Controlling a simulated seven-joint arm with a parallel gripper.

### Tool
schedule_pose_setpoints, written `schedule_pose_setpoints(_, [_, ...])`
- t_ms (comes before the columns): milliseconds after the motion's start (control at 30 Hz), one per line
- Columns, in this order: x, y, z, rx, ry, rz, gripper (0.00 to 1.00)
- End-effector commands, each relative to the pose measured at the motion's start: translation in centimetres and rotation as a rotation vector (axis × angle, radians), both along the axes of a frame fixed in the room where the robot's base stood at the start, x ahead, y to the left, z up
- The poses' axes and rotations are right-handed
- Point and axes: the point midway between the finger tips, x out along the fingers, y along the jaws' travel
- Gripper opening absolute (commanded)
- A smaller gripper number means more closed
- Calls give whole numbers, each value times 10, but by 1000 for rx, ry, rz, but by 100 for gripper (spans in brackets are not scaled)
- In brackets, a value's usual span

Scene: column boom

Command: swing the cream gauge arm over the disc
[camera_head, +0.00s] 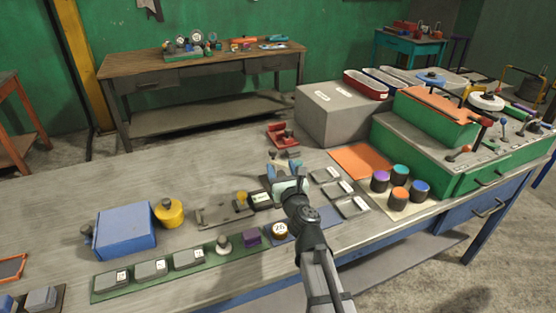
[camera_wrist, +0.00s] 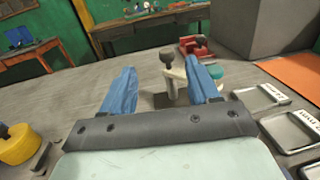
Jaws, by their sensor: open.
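The cream gauge arm (camera_wrist: 176,74) shows in the wrist view, just beyond my fingertips, with a dark knob (camera_wrist: 168,55) standing up at its left end. Its right part passes behind my right finger. A teal and pale round piece (camera_wrist: 215,71), which looks like the disc, shows just right of that finger and is partly hidden by it. A dark base (camera_wrist: 162,100) lies below the arm. My gripper (camera_wrist: 162,85) is open, its blue fingers apart, with the knob between them in the picture; I cannot tell contact. In the head view my gripper (camera_head: 285,172) hides most of the fixture.
A red device (camera_head: 283,135) and a grey box (camera_head: 343,112) stand behind. Grey trays (camera_head: 340,188) and coloured pots (camera_head: 399,194) lie to the right. A yellow pot (camera_head: 169,213) and blue box (camera_head: 126,231) stand left. The table's back left is clear.

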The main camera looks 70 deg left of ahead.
Motion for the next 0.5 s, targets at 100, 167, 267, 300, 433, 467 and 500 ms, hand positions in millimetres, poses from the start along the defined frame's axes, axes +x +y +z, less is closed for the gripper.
schedule_pose_setpoints(100, [-1, 17, 36, 41, -11, 6, 60])
schedule_pose_setpoints(167, [0, 29, 55, 60, -15, 9, 60])
schedule_pose_setpoints(267, [1, 48, 83, 89, -28, 12, 60])
schedule_pose_setpoints(300, [2, 57, 93, 97, -42, 13, 60])
schedule_pose_setpoints(433, [4, 85, 130, 118, -115, 13, 60])
schedule_pose_setpoints(467, [4, 92, 140, 123, -139, 15, 60])
schedule_pose_setpoints(500, [4, 103, 152, 128, -176, 20, 60])
